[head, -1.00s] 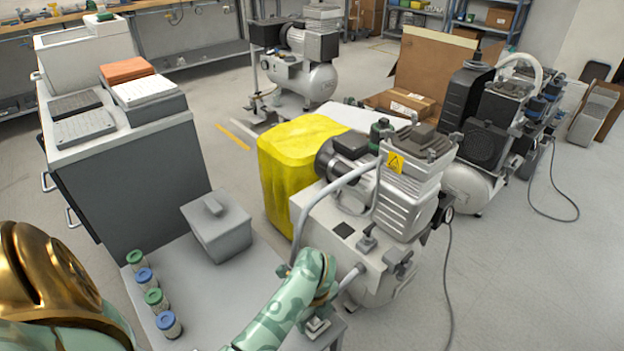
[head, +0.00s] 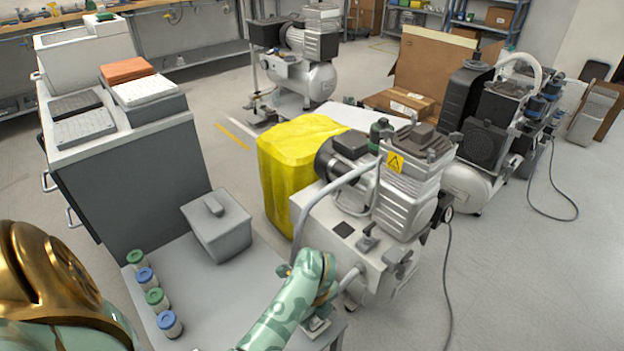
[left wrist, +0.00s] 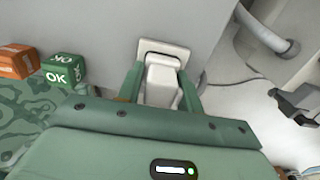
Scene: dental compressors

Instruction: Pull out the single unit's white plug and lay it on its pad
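The white plug (left wrist: 162,85) sits in a pale socket frame (left wrist: 178,50) on a light grey panel in the left wrist view. My left gripper (left wrist: 160,72) has its green fingers on either side of the plug. A narrow gap shows at the left finger; contact at the right finger is unclear. In the head view my left forearm reaches the near side of a compressor (head: 405,200) with a yellow warning label, and its fingers are hidden there. I cannot pick out the pad. My right gripper is not in view.
A grey table (head: 205,285) holds a lidded grey box (head: 217,228) and several small jars (head: 152,295). A dark cable (head: 448,280) trails on the floor.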

